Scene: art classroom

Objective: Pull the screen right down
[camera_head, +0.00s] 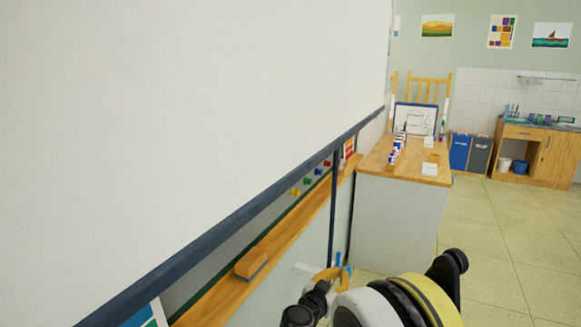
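The large white screen (190,110) fills the left of the head view and hangs in front of a wall board. Its dark blue bottom bar (245,208) runs above the board's wooden ledge from this angle. A dark strap (333,200) hangs from the bar, down to a yellow-orange loop (322,277). My arm enters at the bottom, and my gripper (342,268), with blue tips showing, is at the strap's lower end beside the loop. My own arm partly hides it. I cannot tell whether it touches or holds the loop.
The wooden ledge (215,290) carries an eraser (251,264); coloured magnets (307,181) are on the board above it. A wood-topped cabinet (398,205) with paint bottles stands beyond the strap. Tiled floor (510,240) is clear at the right, before bins (470,153) and a sink unit.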

